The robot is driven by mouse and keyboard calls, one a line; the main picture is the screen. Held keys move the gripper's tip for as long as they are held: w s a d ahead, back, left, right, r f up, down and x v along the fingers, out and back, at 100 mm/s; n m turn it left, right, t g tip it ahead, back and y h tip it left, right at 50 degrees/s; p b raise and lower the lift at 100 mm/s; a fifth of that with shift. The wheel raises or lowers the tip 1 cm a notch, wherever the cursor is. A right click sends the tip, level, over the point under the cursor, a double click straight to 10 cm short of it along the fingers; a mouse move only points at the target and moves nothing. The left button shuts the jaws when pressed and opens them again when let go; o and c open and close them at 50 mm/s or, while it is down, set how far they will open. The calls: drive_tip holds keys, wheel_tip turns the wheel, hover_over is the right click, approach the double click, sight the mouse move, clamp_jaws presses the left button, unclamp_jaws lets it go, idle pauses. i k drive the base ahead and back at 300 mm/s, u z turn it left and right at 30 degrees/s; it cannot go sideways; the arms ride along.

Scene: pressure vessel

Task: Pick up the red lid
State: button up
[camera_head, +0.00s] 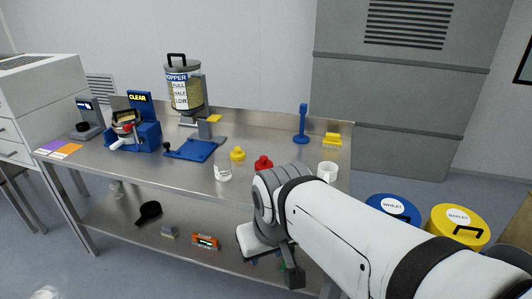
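A small red object with a knob on top, which looks like the red lid (263,162), sits on the steel table (285,150), right of centre. My arm's rounded joint is just in front of it and to its right in the picture. My gripper (291,268) seems to be the dark part at the low end of my arm, in front of the table's lower shelf.

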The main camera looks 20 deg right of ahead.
sight(264, 164)
drive_tip(key=z, duration=0.05)
drive_tip(key=i, duration=1)
drive_tip(key=z, duration=0.05)
